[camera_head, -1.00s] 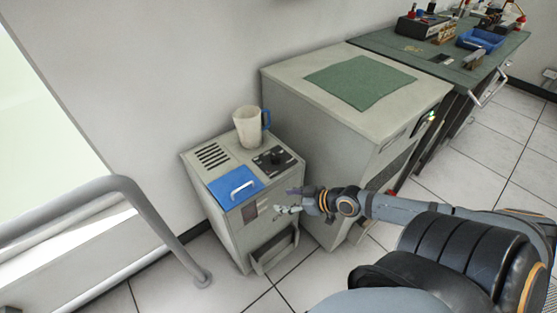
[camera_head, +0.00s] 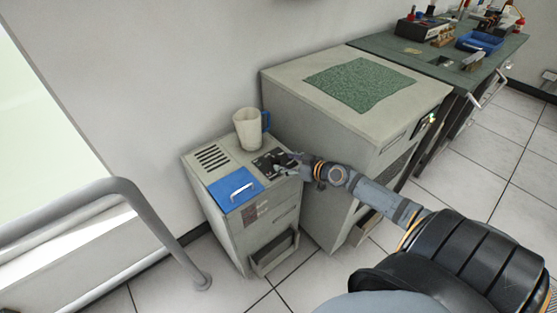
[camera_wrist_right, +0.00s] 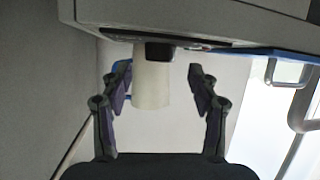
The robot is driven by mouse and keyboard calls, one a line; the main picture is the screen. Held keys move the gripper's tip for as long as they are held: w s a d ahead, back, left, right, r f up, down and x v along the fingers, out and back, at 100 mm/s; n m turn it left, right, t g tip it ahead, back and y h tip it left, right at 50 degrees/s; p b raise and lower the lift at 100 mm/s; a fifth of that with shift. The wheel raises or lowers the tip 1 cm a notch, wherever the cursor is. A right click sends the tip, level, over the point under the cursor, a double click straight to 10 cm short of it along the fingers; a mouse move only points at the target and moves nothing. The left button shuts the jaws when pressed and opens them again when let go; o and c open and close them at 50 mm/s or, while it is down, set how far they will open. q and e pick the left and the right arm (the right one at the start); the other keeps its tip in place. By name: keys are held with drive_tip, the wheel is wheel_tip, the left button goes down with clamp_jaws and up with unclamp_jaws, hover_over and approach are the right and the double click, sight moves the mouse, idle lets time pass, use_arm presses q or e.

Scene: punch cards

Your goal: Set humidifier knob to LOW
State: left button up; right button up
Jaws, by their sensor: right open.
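The humidifier (camera_head: 228,225) is a grey box cabinet against the wall, with a dark control panel (camera_head: 262,163) on its top right. In the head view my right gripper (camera_head: 286,164) is at this panel and partly covers it and the knob. In the right wrist view the black knob (camera_wrist_right: 158,52) shows near the top, ahead of and between the spread fingers of my right gripper (camera_wrist_right: 162,84). The fingers are open and apart from the knob. The knob's setting and the labels are too small to read. My left gripper is not in view.
A white jug (camera_head: 247,130) with a blue handle stands on the cabinet behind the panel; it also shows in the wrist view (camera_wrist_right: 152,88). A blue lid (camera_head: 228,192) with a handle is left of the panel. A larger grey cabinet (camera_head: 290,82) stands close on the right.

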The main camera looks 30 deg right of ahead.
sight(278, 160)
drive_tip(key=x, duration=0.4)
drive_tip(key=shift+w+a+f, duration=0.1)
drive_tip(key=shift+w+f, duration=0.05)
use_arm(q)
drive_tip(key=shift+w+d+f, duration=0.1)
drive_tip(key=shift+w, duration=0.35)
